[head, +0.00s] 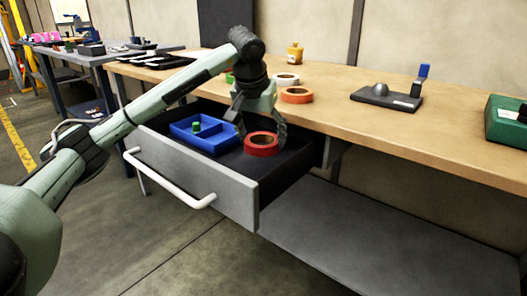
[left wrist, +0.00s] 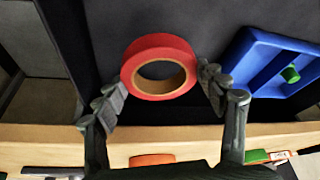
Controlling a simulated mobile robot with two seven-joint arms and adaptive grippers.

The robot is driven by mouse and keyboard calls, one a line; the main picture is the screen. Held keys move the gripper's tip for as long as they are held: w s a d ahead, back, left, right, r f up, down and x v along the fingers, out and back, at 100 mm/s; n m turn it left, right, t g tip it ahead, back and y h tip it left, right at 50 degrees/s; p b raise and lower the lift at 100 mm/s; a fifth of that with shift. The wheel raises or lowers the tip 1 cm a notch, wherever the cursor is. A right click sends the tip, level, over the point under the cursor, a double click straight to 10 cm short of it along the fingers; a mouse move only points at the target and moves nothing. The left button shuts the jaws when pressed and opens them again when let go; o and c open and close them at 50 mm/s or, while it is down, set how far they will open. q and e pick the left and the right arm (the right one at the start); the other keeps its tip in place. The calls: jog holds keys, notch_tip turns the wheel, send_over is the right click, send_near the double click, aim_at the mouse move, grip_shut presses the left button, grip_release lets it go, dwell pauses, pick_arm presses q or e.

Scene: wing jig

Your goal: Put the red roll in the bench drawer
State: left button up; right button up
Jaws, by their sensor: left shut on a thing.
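The red roll (head: 261,144) is in the open bench drawer (head: 195,178), to the right of a blue tray. My left gripper (head: 260,135) reaches down into the drawer with its fingers on either side of the roll, shut on it. In the left wrist view, the red roll (left wrist: 159,68) sits between the two fingertips (left wrist: 163,87), with the dark drawer floor behind it. I cannot tell whether the roll touches the drawer floor. My right gripper is not in view.
A blue tray (head: 219,146) with a green piece (head: 196,127) stands in the drawer's left part. The wooden bench top (head: 400,125) holds an orange roll (head: 296,95), a white roll (head: 286,79), a yellow bottle (head: 295,53) and a dark device (head: 385,98). A white handle (head: 165,181) is on the drawer front.

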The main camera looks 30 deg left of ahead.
aim_at(267, 162)
pick_arm(q)
jog(key=shift+w+f, duration=0.5)
jog(key=shift+w, duration=0.4)
jog(key=shift+f, duration=2.05)
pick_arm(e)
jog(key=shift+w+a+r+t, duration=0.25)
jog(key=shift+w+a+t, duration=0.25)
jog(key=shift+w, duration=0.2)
pick_arm(q)
jog(key=shift+f, duration=0.1)
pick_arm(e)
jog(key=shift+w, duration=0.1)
pick_arm(q)
jog(key=o, duration=1.2)
jog(key=shift+c, duration=0.2)
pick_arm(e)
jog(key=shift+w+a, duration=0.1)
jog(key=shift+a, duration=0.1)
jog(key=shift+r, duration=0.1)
pick_arm(q)
jog(key=v, duration=1.2)
jog(key=shift+p, duration=0.3)
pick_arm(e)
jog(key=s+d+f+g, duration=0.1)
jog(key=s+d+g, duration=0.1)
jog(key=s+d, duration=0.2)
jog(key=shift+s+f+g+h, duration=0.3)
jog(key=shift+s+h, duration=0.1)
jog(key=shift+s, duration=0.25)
